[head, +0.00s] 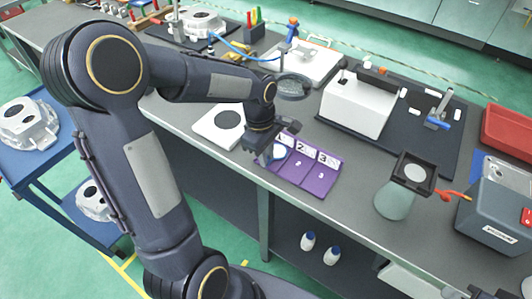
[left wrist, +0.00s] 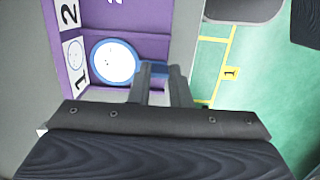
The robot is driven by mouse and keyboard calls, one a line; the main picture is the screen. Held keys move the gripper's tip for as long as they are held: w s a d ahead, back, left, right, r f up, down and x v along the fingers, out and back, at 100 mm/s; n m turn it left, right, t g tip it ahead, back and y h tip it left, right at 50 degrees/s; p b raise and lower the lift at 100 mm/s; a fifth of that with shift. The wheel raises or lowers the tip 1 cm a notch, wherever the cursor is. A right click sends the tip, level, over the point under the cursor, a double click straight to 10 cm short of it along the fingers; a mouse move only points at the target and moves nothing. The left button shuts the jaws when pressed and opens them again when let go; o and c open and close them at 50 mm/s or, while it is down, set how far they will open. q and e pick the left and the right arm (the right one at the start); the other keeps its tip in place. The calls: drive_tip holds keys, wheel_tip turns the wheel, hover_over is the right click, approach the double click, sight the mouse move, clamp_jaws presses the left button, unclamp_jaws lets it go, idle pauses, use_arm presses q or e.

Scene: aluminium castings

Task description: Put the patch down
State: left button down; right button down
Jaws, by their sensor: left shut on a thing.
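The patch (left wrist: 114,62) is a white disc with a blue rim and a blue tab. It also shows in the head view (head: 279,153), partly hidden by my gripper. My left gripper (left wrist: 163,78) is shut on the tab, and the disc sticks out to the left of the fingers in the left wrist view. In the head view my left gripper (head: 268,155) is over the near-left end of the purple board (head: 316,184), which has numbered sections. The patch is over the section at that end. I cannot tell whether it touches the board. My right gripper is not in view.
A white square plate with a dark disc (head: 228,119) lies left of the purple board. A black mat with a white box (head: 355,105) is behind it. A grey-green vessel (head: 394,201) and a grey machine (head: 497,207) stand to the right. The grey bench between is clear.

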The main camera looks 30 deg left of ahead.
use_arm(q)
drive_tip(key=shift+f, duration=0.15)
drive_tip(key=c, duration=1.3)
unclamp_jaws()
drive_tip(key=shift+c, duration=0.2)
wheel_tip(320, 180, up, 12)
drive_tip(key=a, duration=0.2)
drive_tip(key=s+d+f+m+t+h, duration=0.1)
drive_tip(key=s+d+m+t, duration=0.2)
drive_tip(key=s+m, duration=0.4)
drive_tip(key=s+d+f+m+t+h, duration=0.1)
drive_tip(key=s+d+m+t, duration=0.1)
drive_tip(key=s+m, duration=0.6)
drive_tip(key=shift+s+d+t+p, duration=0.45)
drive_tip(key=shift+s+d, duration=0.1)
drive_tip(key=shift+s, duration=0.45)
